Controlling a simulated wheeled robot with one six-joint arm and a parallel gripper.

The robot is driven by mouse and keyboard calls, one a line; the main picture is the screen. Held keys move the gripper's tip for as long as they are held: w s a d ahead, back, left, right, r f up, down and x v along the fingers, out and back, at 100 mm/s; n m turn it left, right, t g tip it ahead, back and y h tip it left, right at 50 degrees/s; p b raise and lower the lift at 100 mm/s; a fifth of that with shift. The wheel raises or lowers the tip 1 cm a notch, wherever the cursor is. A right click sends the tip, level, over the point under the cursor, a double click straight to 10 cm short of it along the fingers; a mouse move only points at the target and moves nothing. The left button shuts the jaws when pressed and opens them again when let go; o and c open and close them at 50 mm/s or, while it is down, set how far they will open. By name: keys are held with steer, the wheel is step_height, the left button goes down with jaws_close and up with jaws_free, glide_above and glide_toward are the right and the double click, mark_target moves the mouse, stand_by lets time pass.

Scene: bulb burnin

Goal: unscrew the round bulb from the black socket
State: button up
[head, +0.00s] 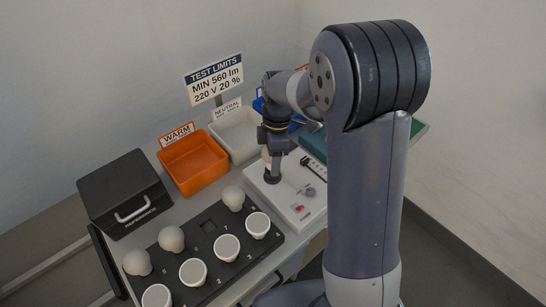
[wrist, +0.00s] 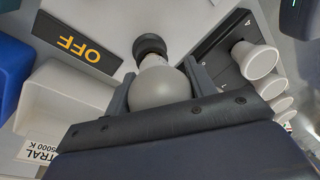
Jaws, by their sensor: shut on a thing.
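The round bulb (wrist: 160,90) is pale and globe-shaped. In the wrist view it sits between the two fingers of my gripper (wrist: 158,73), which are shut on its sides. Its narrow neck points at the black socket (wrist: 150,44) and meets it; I cannot tell how far the base sits inside. In the head view my gripper (head: 275,146) is above the white test panel, over the black socket (head: 272,176). There the bulb (head: 266,156) shows only in part behind my gripper.
The white panel (head: 255,183) has a red button (head: 298,208). An orange WARM bin (head: 193,168) and white NEUTRAL bin (head: 238,137) stand behind. A black tray (head: 212,271) holds several bulbs, and a black case (head: 122,190) stands left. The wrist view shows an OFF display (wrist: 78,45).

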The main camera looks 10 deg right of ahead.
steer(key=shift+w+r, duration=0.1)
steer(key=shift+r, duration=0.1)
steer(key=shift+r+p, duration=1.3)
steer(key=shift+r, duration=0.2)
steer(key=shift+r, duration=0.2)
steer(key=shift+r+p, duration=1.95)
steer(key=shift+r, duration=0.45)
